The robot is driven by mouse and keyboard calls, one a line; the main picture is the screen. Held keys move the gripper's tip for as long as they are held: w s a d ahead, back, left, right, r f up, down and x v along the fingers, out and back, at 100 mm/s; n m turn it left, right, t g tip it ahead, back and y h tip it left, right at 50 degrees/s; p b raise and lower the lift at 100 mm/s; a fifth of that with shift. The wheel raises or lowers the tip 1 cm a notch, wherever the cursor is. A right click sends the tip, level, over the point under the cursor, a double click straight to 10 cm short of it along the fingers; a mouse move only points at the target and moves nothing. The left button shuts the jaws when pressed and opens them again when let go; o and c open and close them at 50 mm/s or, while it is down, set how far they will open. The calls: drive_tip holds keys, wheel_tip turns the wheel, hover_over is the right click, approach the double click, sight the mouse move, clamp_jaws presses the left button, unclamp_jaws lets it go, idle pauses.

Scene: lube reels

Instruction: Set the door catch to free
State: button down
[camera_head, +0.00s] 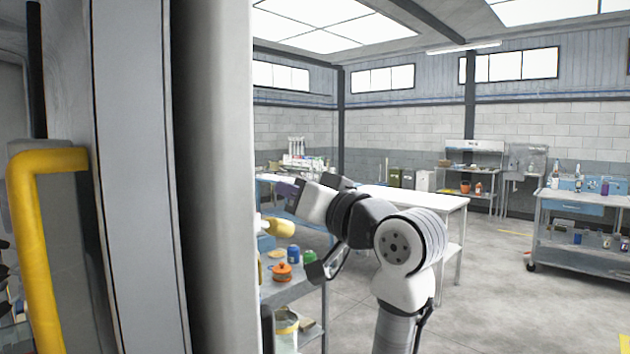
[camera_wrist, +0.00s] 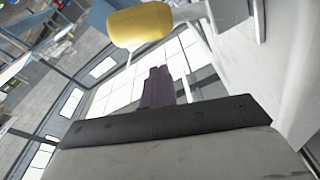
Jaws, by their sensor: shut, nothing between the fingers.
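A catch with a rounded yellow grip (camera_head: 280,228) sticks out from the edge of the tall pale door or panel (camera_head: 224,120) in the head view. In the wrist view the yellow grip (camera_wrist: 141,25) is at the top, on a pale metal arm that runs right to a bracket on the pale surface. My gripper (camera_head: 284,190) is just above the grip in the head view, its dark purple fingers partly in shade. In the wrist view my gripper (camera_wrist: 158,72) is shut and empty, apart from the yellow grip. Whether they touch elsewhere is hidden.
A bent yellow handle bar (camera_head: 35,245) stands at the far left. A grey cart (camera_head: 312,300) with an orange pot and small cans is below my gripper. A white table (camera_head: 425,196) and a workbench (camera_head: 585,205) stand behind. The floor at right is open.

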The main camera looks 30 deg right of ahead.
sight(270, 226)
drive_tip(key=shift+s+a+f+p, duration=0.1)
drive_tip(key=shift+s+f+p, duration=0.1)
drive_tip(key=shift+f, duration=0.35)
drive_tip(key=shift+s+a+f+p, duration=0.1)
drive_tip(key=shift+s+a+f, duration=0.1)
drive_tip(key=shift+f, duration=0.35)
drive_tip(key=shift+s+a+f+p, duration=0.1)
drive_tip(key=shift+s+f+p, duration=0.1)
drive_tip(key=shift+f, duration=0.35)
